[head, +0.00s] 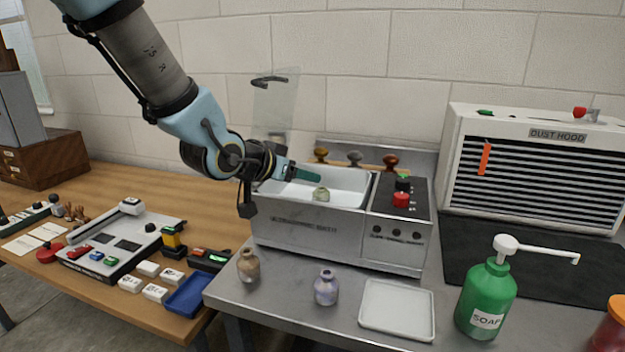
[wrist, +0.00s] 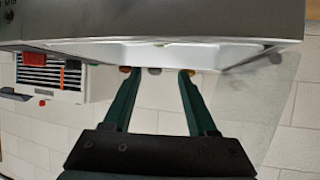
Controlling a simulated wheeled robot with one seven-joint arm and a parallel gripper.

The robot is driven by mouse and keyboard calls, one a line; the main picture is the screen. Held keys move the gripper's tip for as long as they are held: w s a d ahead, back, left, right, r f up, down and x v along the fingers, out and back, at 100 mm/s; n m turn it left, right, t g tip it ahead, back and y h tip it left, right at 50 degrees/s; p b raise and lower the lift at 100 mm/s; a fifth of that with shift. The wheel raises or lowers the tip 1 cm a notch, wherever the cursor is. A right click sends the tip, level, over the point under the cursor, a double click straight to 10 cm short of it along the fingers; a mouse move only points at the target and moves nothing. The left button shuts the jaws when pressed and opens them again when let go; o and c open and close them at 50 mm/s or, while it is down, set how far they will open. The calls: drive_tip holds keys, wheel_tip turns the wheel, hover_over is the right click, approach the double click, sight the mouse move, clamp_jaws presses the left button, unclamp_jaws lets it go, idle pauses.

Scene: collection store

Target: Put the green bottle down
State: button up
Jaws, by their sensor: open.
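A small pale green bottle (head: 321,195) sits upright in the white basin of the metal ultrasonic bath (head: 305,220); its lower part is hidden by the bath's front wall. My gripper (head: 318,178) is over the basin, just above and behind the bottle in the picture. In the wrist view my gripper's two dark green fingers (wrist: 158,72) stand apart with nothing between them. The bottle cannot be made out in the wrist view. A larger green soap bottle (head: 486,298) with a white pump stands at the right of the metal bench.
A brown bottle (head: 248,266), a purple-grey bottle (head: 326,287) and a white tray (head: 397,309) stand in front of the bath. A clear raised lid (head: 275,105) is behind my gripper. The dust hood (head: 545,165) is at right. The wooden table (head: 110,170) holds several items.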

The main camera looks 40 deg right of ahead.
drive_tip(key=shift+v, duration=1.35)
